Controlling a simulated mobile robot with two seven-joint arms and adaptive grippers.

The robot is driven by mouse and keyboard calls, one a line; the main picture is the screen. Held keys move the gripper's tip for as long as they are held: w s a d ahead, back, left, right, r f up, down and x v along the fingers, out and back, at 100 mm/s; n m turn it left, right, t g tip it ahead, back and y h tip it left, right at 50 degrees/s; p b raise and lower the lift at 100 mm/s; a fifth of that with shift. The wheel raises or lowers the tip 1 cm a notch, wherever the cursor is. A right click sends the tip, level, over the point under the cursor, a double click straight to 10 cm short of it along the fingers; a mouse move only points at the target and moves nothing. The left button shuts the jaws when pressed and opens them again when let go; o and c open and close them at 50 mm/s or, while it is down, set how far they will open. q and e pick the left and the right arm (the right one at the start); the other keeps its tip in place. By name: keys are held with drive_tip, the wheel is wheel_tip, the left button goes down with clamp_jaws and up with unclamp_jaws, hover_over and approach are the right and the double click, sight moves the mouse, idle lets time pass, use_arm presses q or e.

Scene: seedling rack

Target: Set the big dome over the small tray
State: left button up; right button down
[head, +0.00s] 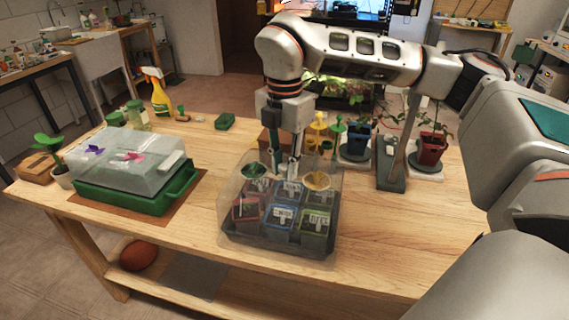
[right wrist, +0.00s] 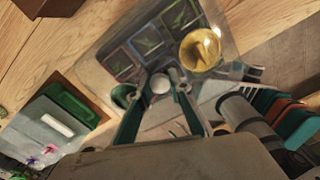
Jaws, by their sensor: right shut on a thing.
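A clear dome (head: 232,187) with a green vent (head: 254,170) and a yellow vent (head: 318,181) is over a dark tray (head: 275,250) of several labelled pots. Its walls surround the pots; I cannot tell whether its rim touches the tray. My right gripper (head: 287,168) points down at the dome's top. In the right wrist view, the right gripper (right wrist: 160,88) is shut on the dome's pale round knob (right wrist: 159,83), between the vents. A second, cloudy dome (head: 125,158) with purple and pink marks covers a green tray (head: 122,201) at the left. My left gripper is out of view.
A yellow spray bottle (head: 159,93), jars (head: 137,114) and a green box (head: 224,122) stand at the back. A blue pot (head: 356,141) and a red pot (head: 431,150) with plants stand behind right. The table (head: 390,240) is clear at front right.

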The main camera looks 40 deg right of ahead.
drive_tip(key=c, duration=1.8)
unclamp_jaws()
drive_tip(key=shift+o, duration=0.2)
wheel_tip(320, 180, up, 12)
